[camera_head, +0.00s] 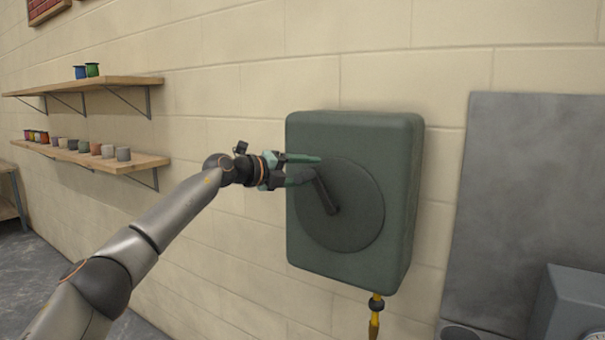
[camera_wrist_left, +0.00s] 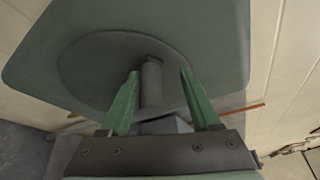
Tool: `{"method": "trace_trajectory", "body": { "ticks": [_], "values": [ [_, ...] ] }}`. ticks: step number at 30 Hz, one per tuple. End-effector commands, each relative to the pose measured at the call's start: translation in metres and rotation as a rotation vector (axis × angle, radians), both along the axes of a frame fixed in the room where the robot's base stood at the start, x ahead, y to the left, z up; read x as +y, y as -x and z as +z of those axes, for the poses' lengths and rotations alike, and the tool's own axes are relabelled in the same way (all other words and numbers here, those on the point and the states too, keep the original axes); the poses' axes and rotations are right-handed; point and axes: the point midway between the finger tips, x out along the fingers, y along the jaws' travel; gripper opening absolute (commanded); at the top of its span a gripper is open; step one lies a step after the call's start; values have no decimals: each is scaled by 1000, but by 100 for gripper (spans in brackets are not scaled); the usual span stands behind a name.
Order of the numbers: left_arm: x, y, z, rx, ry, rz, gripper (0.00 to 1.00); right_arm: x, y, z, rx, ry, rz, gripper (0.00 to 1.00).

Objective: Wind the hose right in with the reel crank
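The hose reel (camera_head: 355,135) is a grey-green box on the block wall, with a round dark disc (camera_head: 355,225) on its front. Its dark crank (camera_head: 325,194) sits on the disc. Below the box hangs the yellow hose end (camera_head: 374,328) with a black collar (camera_head: 376,302). My left gripper (camera_head: 318,169) is at the upper left end of the crank. In the left wrist view its green fingers (camera_wrist_left: 160,73) stand apart, with the grey crank handle (camera_wrist_left: 151,85) between them, nearer the left finger. Visible gaps remain on both sides. My right gripper is not in view.
Wooden shelves (camera_head: 100,82) with small pots and tubs are on the wall at left. A large grey panel (camera_head: 530,190) stands right of the reel, with a grey box (camera_head: 570,305) in front of it. Bare wall lies around the reel.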

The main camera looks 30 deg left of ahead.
Motion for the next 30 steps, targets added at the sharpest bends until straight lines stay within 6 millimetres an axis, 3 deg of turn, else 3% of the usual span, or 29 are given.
{"method": "trace_trajectory", "body": {
  "ticks": [1, 20, 26, 30],
  "values": [
    [-6, -1, -4, 5, -3, -11, 62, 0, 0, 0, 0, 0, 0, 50],
    [-2, 4, -7, 11, -9, -9, 62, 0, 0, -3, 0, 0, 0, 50],
    [11, 26, -5, 9, -11, -3, 62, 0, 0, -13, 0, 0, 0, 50],
    [24, 52, 0, 7, -10, -2, 62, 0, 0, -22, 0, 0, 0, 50]
  ]
}}
